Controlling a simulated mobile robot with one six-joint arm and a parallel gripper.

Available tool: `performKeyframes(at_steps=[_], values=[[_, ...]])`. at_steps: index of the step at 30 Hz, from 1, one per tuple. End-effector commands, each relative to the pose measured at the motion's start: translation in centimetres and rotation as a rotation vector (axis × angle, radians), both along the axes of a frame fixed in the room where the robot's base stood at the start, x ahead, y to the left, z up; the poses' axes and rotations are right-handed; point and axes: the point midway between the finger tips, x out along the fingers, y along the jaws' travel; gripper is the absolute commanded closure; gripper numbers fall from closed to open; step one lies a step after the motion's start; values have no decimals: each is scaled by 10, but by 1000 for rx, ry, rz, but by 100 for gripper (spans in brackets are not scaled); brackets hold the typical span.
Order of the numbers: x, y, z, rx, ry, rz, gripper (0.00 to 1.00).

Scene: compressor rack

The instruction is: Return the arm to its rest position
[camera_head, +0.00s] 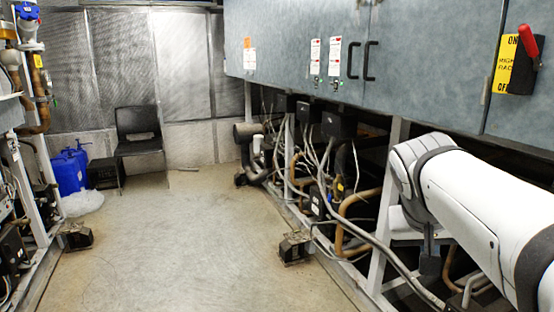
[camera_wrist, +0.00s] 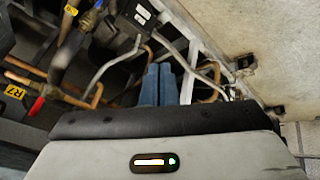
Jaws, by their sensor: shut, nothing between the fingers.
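My white arm (camera_head: 480,210) reaches in from the right edge of the head view, in front of the rack's lower pipework. Its far end bends down beside the rack frame, and my gripper is hidden in that view. In the wrist view my gripper (camera_wrist: 160,72) shows as two blue-grey fingers side by side, shut and empty. They point toward the pipes and frame of the rack. Its grey housing with a small lit indicator fills the bottom of that view.
Grey cabinets (camera_head: 420,60) with a red-handled switch (camera_head: 528,42) overhang the pipes. Copper pipes (camera_wrist: 85,98) and a red valve handle (camera_wrist: 37,106) lie left of the fingers. The aisle floor (camera_head: 190,240) is mostly clear. A black chair (camera_head: 138,130) and blue container (camera_head: 69,172) stand at the back.

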Motion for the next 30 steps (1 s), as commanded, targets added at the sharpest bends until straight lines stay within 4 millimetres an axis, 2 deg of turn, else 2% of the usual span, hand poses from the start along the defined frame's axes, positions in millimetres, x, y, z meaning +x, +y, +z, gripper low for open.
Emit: performKeyframes(at_steps=[1, 3, 6, 12, 13, 14, 15, 20, 30], values=[[-3, 19, -33, 48, 51, 67, 100], [-10, 43, -70, 110, 105, 143, 100], [-25, 71, -115, 190, 170, 232, 100], [-66, 119, -187, 326, 276, 362, 100], [-69, 123, -187, 338, 281, 373, 100], [-66, 121, -168, 332, 268, 370, 100], [-65, 120, -158, 330, 263, 369, 100], [-65, 120, -120, 326, 246, 369, 100], [-65, 119, -17, 317, 200, 375, 100]])
